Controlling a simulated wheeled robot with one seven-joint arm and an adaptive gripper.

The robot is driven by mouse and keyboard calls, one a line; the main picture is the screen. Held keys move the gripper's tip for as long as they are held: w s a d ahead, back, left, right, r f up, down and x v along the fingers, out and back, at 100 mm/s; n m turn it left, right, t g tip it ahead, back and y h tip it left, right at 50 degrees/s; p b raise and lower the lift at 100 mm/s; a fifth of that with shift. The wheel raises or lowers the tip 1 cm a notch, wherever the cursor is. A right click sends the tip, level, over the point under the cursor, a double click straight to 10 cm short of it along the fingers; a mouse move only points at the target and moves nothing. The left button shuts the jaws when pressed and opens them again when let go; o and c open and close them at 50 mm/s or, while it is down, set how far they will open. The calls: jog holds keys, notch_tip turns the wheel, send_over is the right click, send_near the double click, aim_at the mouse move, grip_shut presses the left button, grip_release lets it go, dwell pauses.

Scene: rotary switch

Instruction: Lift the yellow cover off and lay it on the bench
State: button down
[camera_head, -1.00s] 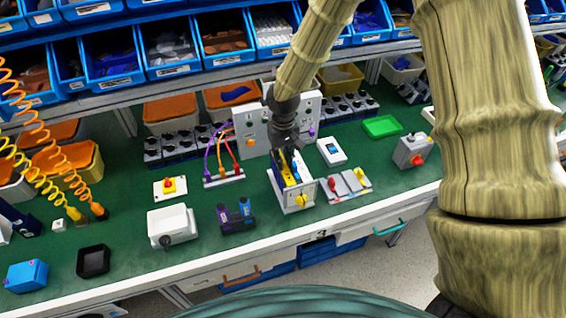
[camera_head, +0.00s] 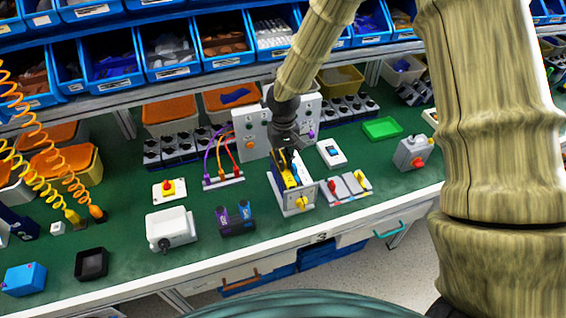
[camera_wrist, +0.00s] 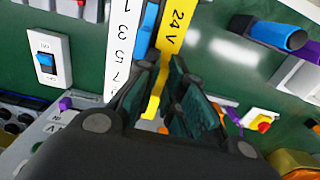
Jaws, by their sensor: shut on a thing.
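In the wrist view, the yellow cover (camera_wrist: 177,28) is marked "24 V" and runs down between my fingers. A blue strip (camera_wrist: 150,22) lies beside it. My gripper (camera_head: 289,163) points down at the unit. In the wrist view, my gripper (camera_wrist: 160,85) is shut on the yellow cover. The cover still appears at the unit; the fingers hide part of it, and I cannot tell whether it is raised.
A panel with cables (camera_head: 262,137) stands behind the unit. A white switch box (camera_head: 331,153) and a grey block (camera_head: 347,187) are close on the right. A purple-topped dark block (camera_head: 236,218) is on the left. Bare green bench (camera_head: 128,212) shows farther left.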

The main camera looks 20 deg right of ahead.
jog(key=shift+r, duration=0.4)
jog(key=shift+s+r+b, duration=0.2)
jog(key=shift+r+b, duration=0.55)
jog(key=shift+r, duration=0.1)
jog(key=s+r+b, duration=0.2)
jog(key=s+b, duration=0.3)
jog(key=s, duration=1)
jog(key=shift+s+d+r+p, duration=0.1)
jog(key=shift+d+r+p, duration=0.05)
jog(key=shift+r+p, duration=0.7)
jog(key=shift+s+d+r+p, duration=0.1)
jog(key=shift+s+r+p, duration=0.05)
jog(key=shift+r+p, duration=0.65)
jog(key=shift+s+d+r+p, duration=0.1)
jog(key=shift+d+r+p, duration=0.05)
jog(key=shift+r+p, duration=0.7)
jog(key=shift+f, duration=0.25)
